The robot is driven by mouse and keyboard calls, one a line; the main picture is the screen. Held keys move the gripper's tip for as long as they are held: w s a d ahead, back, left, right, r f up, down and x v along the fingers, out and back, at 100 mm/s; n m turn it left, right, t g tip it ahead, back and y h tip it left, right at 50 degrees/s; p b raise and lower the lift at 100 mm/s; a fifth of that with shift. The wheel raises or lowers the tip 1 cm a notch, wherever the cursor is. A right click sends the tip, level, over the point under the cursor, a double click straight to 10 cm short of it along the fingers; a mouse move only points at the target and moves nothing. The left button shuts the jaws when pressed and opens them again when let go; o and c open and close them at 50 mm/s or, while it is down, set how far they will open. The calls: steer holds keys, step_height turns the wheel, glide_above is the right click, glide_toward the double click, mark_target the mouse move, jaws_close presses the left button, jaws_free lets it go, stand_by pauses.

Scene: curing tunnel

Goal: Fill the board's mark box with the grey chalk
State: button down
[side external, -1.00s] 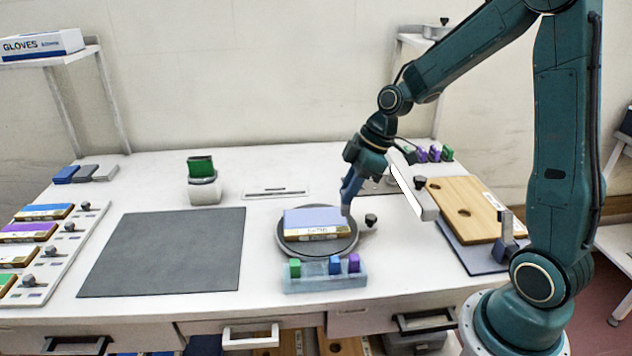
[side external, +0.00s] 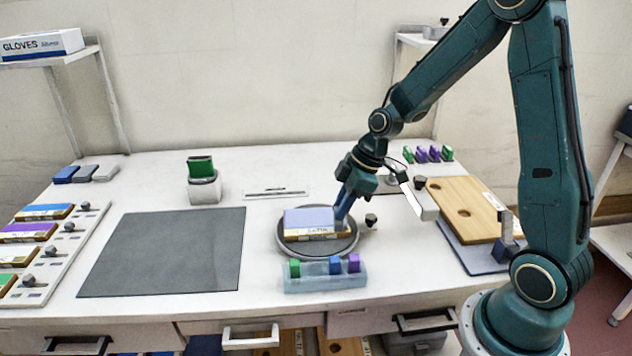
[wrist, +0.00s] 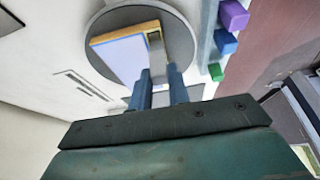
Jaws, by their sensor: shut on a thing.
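The board (side external: 310,217) has a lavender top and a wooden edge with a label, and lies on a round grey turntable (side external: 285,250). The board also shows in the wrist view (wrist: 122,58), where a small dark square, apparently the mark box (wrist: 154,39), sits at its corner. My gripper (side external: 341,222) is low over the board's right end. In the wrist view my gripper (wrist: 160,72) is shut on a slim grey piece, the grey chalk (wrist: 158,68), whose tip points toward that square. I cannot tell whether the tip touches the board.
A pale blue rack (side external: 325,283) with green, blue and purple chalks stands just in front of the turntable. A dark knob (side external: 371,220) is close on its right. A grey mat (side external: 165,250) lies clear at left.

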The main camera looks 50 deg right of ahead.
steer(key=shift+s+d, duration=0.5)
steer(key=shift+w+a, duration=0.45)
steer(key=shift+a, duration=0.05)
steer(key=shift+w+r, duration=0.1)
steer(key=shift+r, duration=4)
steer(key=shift+a, duration=0.1)
